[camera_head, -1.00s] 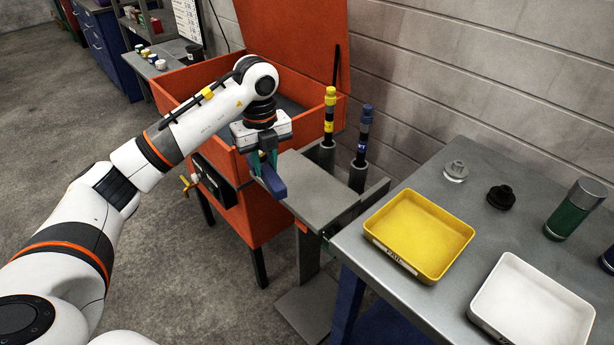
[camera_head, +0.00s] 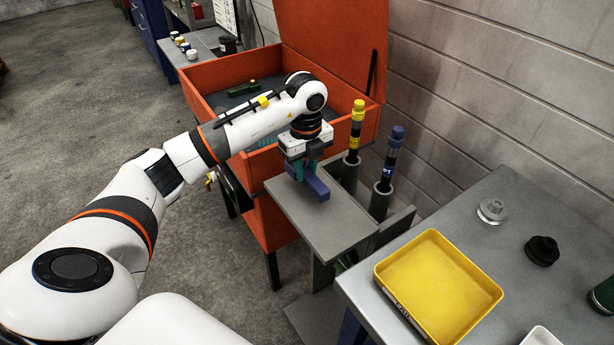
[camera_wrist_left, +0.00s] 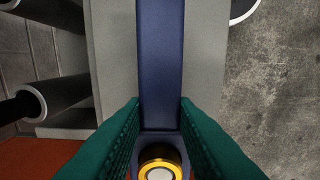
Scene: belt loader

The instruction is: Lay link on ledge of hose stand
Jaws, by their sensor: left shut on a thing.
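The link, a dark blue bar (camera_head: 310,184), is held by my left gripper (camera_head: 306,168), which is shut on it. In the left wrist view the link (camera_wrist_left: 160,70) runs lengthwise between the green fingertips (camera_wrist_left: 160,118), with a brass-ringed end near the bottom. The hose stand has a flat grey ledge (camera_head: 320,222). The link is over the ledge's far part; I cannot tell whether it touches. In the left wrist view the ledge (camera_wrist_left: 207,60) shows on both sides of the link. My right gripper is not in view.
Two upright hoses stand in grey cups behind the ledge, one yellow-banded (camera_head: 356,128) and one blue-topped (camera_head: 390,160). An open orange bin (camera_head: 225,105) is behind my arm. A grey table (camera_head: 480,225) at right bears a yellow tray (camera_head: 385,268) and fittings.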

